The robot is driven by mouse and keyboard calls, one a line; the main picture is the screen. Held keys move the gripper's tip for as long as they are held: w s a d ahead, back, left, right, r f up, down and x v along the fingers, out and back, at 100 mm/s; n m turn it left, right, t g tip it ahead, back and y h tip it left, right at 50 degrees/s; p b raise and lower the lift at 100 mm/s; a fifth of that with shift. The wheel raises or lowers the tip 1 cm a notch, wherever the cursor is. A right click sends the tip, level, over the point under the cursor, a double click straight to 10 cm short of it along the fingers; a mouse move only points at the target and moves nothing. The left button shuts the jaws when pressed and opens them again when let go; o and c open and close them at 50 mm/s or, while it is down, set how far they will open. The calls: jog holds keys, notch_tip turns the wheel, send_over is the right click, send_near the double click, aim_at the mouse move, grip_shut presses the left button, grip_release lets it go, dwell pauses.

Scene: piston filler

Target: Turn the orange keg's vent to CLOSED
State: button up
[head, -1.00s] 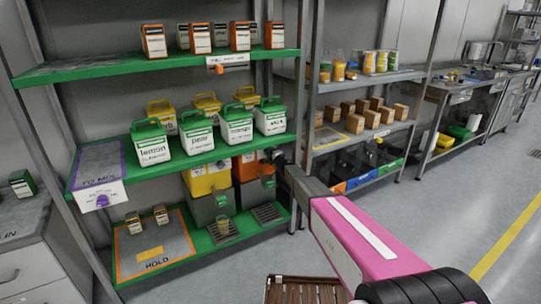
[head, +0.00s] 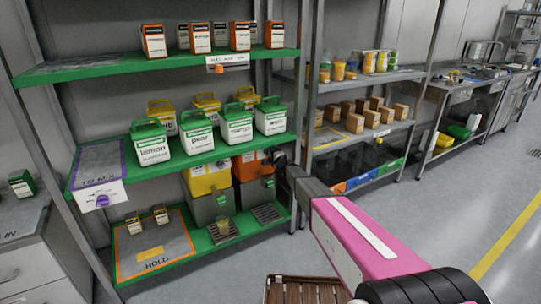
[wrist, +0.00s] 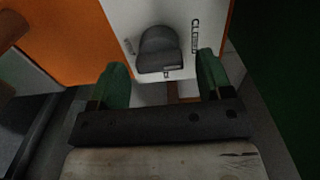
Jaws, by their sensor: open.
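The orange keg (head: 247,166) stands on the lowest green shelf in the head view, beside a yellow keg. Its orange side (wrist: 70,38) fills the upper left of the wrist view. A grey vent knob (wrist: 158,48) sits on a white plate (wrist: 180,15) there. The word CLOSED is on the plate to the knob's right; a smaller label to its left is unreadable. A small pale mark shows at the knob's lower edge. My gripper (wrist: 160,62) is open, with one green fingertip on each side of the knob. I cannot tell whether they touch it.
Lidded containers (head: 196,132) stand on the shelf above the kegs. A grey drip tray (head: 267,213) lies on the lowest shelf, and a shelf post (head: 304,100) rises close to my wrist. Floor at the right is clear.

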jog(key=v, duration=0.9)
jog(key=shift+s, duration=0.15)
jog(key=s+d+n+g, duration=0.3)
jog(key=s+n+g, duration=0.2)
jog(key=s, duration=0.8)
jog(key=s+d+n+g, duration=0.3)
jog(key=s+n+g, duration=0.2)
jog(key=s, duration=0.7)
jog(key=s+d+f+n+g+h, duration=0.1)
jog(key=s+d+g+h, duration=0.4)
jog(key=s+d+h, duration=0.5)
jog(key=s+d, duration=0.6)
jog(key=s, duration=0.3)
jog(key=shift+s+d, duration=0.2)
jog(key=shift+s, duration=0.05)
jog(key=shift+f, duration=0.1)
